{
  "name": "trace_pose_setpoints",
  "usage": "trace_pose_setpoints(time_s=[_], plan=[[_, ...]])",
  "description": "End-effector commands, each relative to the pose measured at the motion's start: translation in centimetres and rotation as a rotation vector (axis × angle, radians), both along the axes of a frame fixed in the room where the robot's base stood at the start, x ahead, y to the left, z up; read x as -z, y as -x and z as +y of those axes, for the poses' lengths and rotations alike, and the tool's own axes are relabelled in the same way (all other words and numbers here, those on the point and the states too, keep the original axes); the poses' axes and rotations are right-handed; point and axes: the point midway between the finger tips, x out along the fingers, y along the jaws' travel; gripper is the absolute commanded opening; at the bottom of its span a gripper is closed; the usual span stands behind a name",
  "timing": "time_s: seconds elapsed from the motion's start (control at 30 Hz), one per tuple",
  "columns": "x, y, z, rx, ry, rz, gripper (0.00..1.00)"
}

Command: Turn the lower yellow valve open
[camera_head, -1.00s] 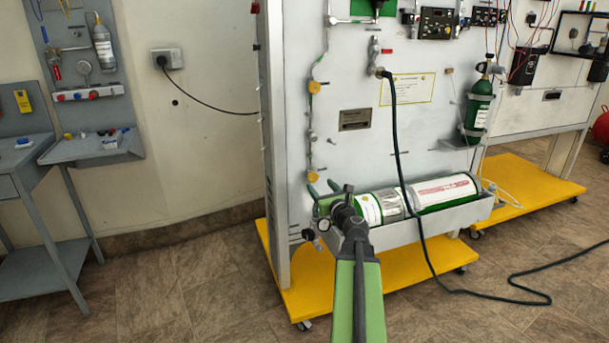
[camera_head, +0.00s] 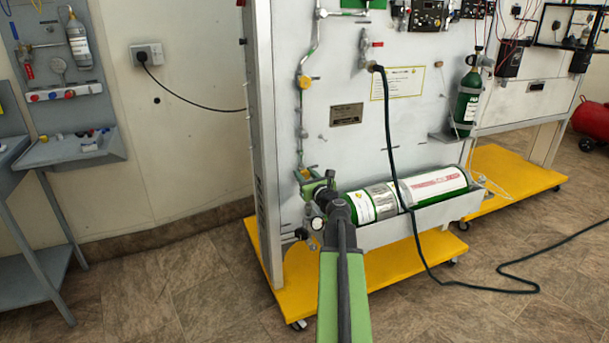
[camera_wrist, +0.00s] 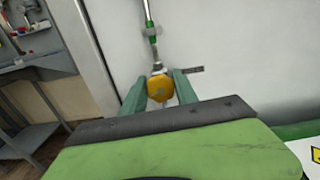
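The lower yellow valve (camera_wrist: 158,88) sits on a thin pipe on the white panel. In the wrist view it is between the two green fingers of my gripper (camera_wrist: 159,82), with a small gap showing on each side. In the head view the lower valve (camera_head: 307,173) is partly hidden behind my gripper (camera_head: 315,180). My gripper is open around the valve and does not appear clamped on it. The upper yellow valve (camera_head: 304,82) is higher on the same pipe, clear of my gripper.
A green and white cylinder (camera_head: 435,186) lies in a grey tray (camera_head: 400,230) right of my gripper. A black hose (camera_head: 391,150) hangs in front of the panel. The yellow base (camera_head: 400,270) juts out below. A grey bench (camera_head: 75,155) stands at left.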

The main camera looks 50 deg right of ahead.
Motion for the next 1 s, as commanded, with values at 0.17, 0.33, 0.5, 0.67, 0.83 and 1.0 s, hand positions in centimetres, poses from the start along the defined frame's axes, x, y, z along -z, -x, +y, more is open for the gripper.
trace_pose_setpoints(time_s=[0.17,0.33,0.5,0.67,0.83,1.0], plan=[[-0.01,-0.02,-0.03,0.002,0.0,0.0,0.02],[0.0,-0.05,0.01,0.002,0.034,0.014,0.0],[0.0,-0.07,0.06,0.002,0.118,0.049,0.0],[0.01,-0.06,0.06,0.002,0.119,0.049,0.0],[0.02,-0.07,0.09,0.002,0.119,0.049,0.49],[0.01,-0.13,0.15,0.0,0.118,0.049,0.57]])
